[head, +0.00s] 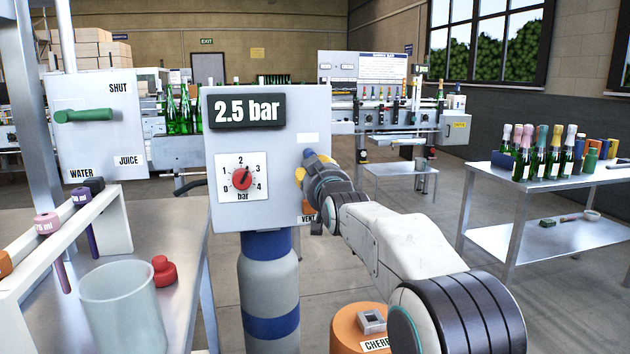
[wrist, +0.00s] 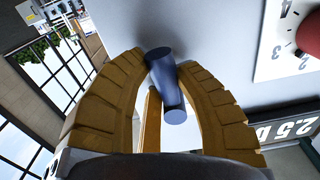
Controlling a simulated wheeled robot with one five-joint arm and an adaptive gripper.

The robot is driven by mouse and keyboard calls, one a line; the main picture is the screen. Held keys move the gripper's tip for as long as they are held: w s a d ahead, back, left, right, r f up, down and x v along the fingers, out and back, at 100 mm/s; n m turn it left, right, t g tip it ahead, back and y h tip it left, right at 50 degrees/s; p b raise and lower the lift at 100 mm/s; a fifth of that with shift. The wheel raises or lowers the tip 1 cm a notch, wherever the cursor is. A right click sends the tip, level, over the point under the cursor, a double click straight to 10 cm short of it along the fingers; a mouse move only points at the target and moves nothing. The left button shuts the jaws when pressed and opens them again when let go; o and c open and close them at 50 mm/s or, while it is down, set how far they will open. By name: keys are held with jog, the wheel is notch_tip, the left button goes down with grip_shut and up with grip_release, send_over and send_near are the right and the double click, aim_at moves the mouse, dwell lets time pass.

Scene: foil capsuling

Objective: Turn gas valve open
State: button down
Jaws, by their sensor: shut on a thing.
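The grey control box (head: 318,110) shows a "2.5 bar" sign (head: 248,110) and a dial with a red knob (head: 242,181). The gas valve handle (wrist: 170,88) is a dark blue lever on the face of the box. Its tip also shows in the head view (head: 309,154), pointing up. My gripper (head: 303,177) is at the right part of the face. In the wrist view, my gripper (wrist: 167,68) has its yellow fingers shut on the handle, one on each side. The handle's root is partly hidden behind my gripper in the head view.
A "VENT" label (head: 307,219) is partly hidden under my arm. A grey-blue cylinder (head: 270,290) stands below the box. At left are a valve panel with a green handle (head: 83,115) and a bench with a beaker (head: 127,305). A bottle table (head: 548,232) stands right.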

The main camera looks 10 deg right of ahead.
jog(key=shift+f, duration=0.15)
jog(key=c, duration=0.9)
grip_release()
jog(key=shift+s, duration=0.1)
jog(key=shift+s, duration=5.9)
